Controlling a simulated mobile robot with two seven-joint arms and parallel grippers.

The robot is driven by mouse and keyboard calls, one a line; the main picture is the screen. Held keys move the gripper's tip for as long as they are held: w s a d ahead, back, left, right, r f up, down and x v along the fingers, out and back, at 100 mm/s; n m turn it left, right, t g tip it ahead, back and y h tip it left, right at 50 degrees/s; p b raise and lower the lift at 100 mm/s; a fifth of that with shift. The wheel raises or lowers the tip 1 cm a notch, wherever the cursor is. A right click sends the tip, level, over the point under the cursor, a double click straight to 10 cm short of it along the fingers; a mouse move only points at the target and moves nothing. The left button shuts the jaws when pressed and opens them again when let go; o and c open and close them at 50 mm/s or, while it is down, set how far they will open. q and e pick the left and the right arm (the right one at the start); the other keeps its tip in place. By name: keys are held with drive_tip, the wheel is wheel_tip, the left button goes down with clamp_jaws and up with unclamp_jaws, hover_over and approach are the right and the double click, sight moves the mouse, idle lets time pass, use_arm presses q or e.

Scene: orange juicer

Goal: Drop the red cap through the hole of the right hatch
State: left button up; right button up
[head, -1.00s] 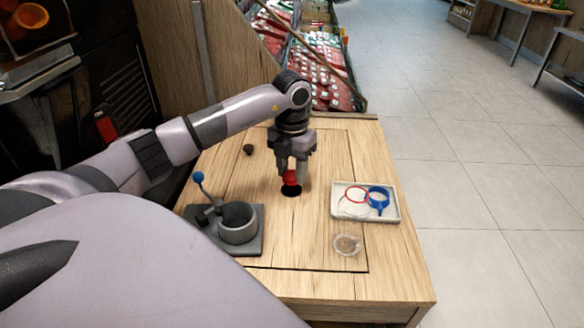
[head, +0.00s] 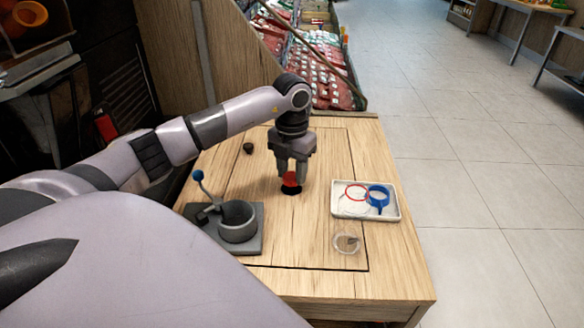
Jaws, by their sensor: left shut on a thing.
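The red cap (head: 290,180) is between the fingertips of my left gripper (head: 291,178), which is shut on it. The gripper points down, and the fingers partly hide the cap. The cap is at the dark round hole (head: 290,190) in the wooden table top (head: 320,235). I cannot tell whether the cap is just above the hole or level with its rim. Thin dark seams in the table top mark the hatch panels. My right gripper is not in view.
A grey press with a blue-knobbed lever (head: 239,221) stands left of the hole. A white tray (head: 395,212) with red and blue rings lies to the right. A small clear dish (head: 346,242) is in front of it.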

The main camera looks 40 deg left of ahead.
use_arm(q)
drive_tip(key=shift+f, duration=0.4)
idle(0.3)
idle(0.4)
idle(0.4)
drive_tip(key=o, duration=1.5)
drive_tip(key=shift+r, duration=0.15)
